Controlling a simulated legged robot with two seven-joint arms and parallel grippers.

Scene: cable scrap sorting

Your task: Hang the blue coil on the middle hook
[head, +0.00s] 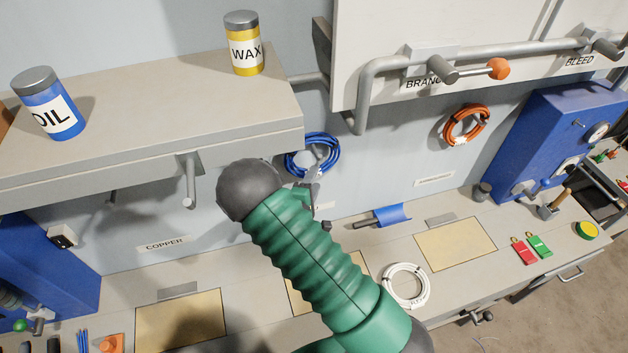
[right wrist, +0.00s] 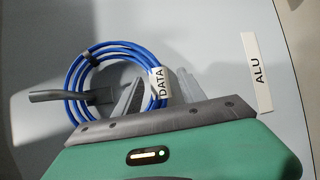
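The blue coil (head: 301,160) is at the wall's middle hook (head: 319,152). In the right wrist view the blue coil (right wrist: 73,72) loops around the grey hook (right wrist: 62,96), whose peg crosses the coil's upper side. Its white DATA tag (right wrist: 158,82) is at the coil's lower side. The ALU label (right wrist: 257,72) is on the wall below it. My right gripper (right wrist: 158,92) has its fingers apart, one on each side of the tagged strands. In the head view my green right arm partly hides this gripper (head: 312,186). My left gripper is not in view.
An orange coil (head: 449,130) hangs on the right hook. The left hook (head: 190,183) above the COPPER label (head: 166,243) is empty. A white coil (head: 391,292) lies on the bench. A shelf (head: 240,105) and a grey pipe (head: 375,68) jut out above.

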